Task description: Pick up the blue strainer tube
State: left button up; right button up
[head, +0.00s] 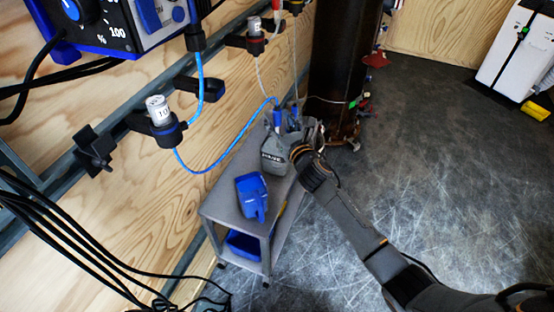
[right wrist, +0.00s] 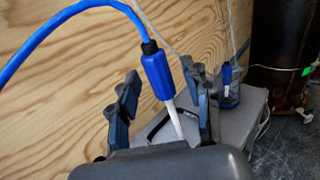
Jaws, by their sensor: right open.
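The blue strainer tube has a blue grip (right wrist: 157,75) with a black collar, a pale tip below it and a blue hose arching to the upper left. In the head view its blue end (head: 277,117) is at the far end of the grey cart, with the hose looping left to a wall holder. My right gripper (right wrist: 161,76) is open, its dark fingers apart on either side of the tube in the right wrist view. In the head view the right gripper (head: 298,134) is small and partly hidden by its wrist. My left gripper is not in view.
The grey cart (head: 222,205) carries a grey labelled container (head: 274,155) and a blue object (head: 251,195). A plywood wall with rail holders (head: 163,127) is on the left. A dark pillar (head: 340,70) stands behind the cart. The floor at right is mostly clear.

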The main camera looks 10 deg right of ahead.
jog(key=shift+w+a, duration=0.1)
jog(key=shift+w, duration=0.55)
grip_shut()
